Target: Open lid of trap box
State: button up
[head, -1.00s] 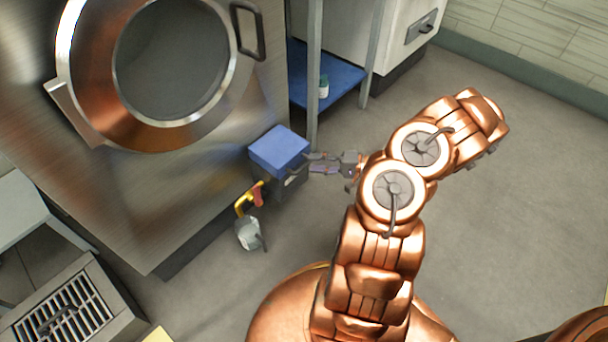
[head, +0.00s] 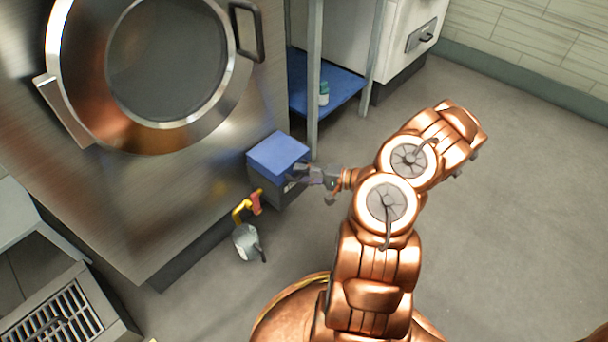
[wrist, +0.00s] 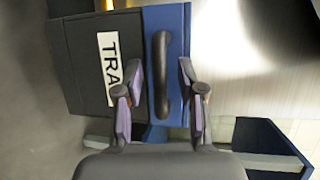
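The trap box (head: 290,192) stands on the floor against the steel machine, with its blue lid (head: 277,154) closed on top. In the wrist view the box's dark front (wrist: 82,62) shows a white label reading "TRA", the rest hidden by a finger. The blue lid (wrist: 181,25) shows beside it with a dark bar handle (wrist: 162,45). My gripper (head: 304,174) is at the box's right side. In the wrist view my gripper (wrist: 160,70) is open, one finger on each side of the handle, with gaps visible. Contact with the handle cannot be seen.
A shelf rack with a blue shelf (head: 338,92) stands behind the box. A floor grate (head: 50,325) is at lower left. The floor to the right is clear.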

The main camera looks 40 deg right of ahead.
grip_shut()
dwell(0.3)
dwell(0.5)
